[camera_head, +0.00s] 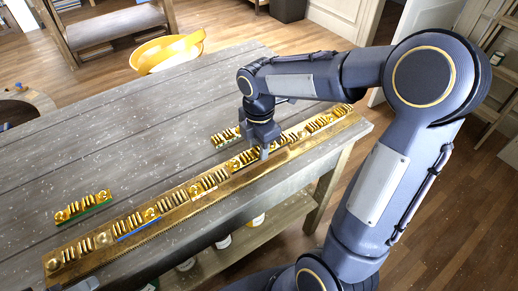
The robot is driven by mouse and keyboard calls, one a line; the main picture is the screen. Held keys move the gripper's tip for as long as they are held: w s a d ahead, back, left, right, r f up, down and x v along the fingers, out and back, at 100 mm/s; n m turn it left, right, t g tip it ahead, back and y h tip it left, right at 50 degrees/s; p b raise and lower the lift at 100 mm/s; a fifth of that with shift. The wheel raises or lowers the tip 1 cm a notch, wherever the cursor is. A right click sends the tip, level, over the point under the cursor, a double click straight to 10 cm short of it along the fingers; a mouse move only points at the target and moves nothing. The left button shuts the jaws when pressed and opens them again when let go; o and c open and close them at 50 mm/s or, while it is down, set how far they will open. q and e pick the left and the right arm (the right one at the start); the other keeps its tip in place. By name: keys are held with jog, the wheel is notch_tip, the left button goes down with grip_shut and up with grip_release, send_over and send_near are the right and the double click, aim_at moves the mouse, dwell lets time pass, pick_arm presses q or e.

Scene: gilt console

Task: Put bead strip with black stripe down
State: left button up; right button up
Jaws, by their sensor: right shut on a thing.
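My right gripper (264,151) points down at the gold rail (178,214) along the table's front edge. It is shut on a gold bead strip (247,157) that lies at or just above the rail. Its stripe is mostly hidden by the fingers and the rail, and I cannot make out its colour. Other gold bead pieces sit along the rail to both sides, one with a blue stripe (137,232).
A loose bead strip with a green stripe (83,207) lies on the table (150,140) at left. Another loose strip (226,137) lies behind the rail, close to my right gripper. A yellow chair (168,52) stands behind the table. The middle tabletop is clear.

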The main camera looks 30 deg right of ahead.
jog(key=shift+f, duration=0.8)
jog(key=shift+f, duration=0.2)
jog(key=o, duration=1.1)
jog(key=shift+c, duration=0.2)
jog(key=shift+r, duration=0.15)
notch_tip(320, 180, up, 11)
jog(key=s+a+f+m+t+y, duration=0.2)
jog(key=s+m, duration=0.6)
jog(key=m, duration=0.2)
jog(key=s+a+f+m+t+y, duration=0.1)
jog(key=s+a+m+t, duration=0.1)
jog(key=s+m, duration=0.7)
jog(key=shift+f+m+t+y+p, duration=0.35)
jog(key=shift+f+m+t+y, duration=0.05)
jog(key=shift+m+t, duration=0.4)
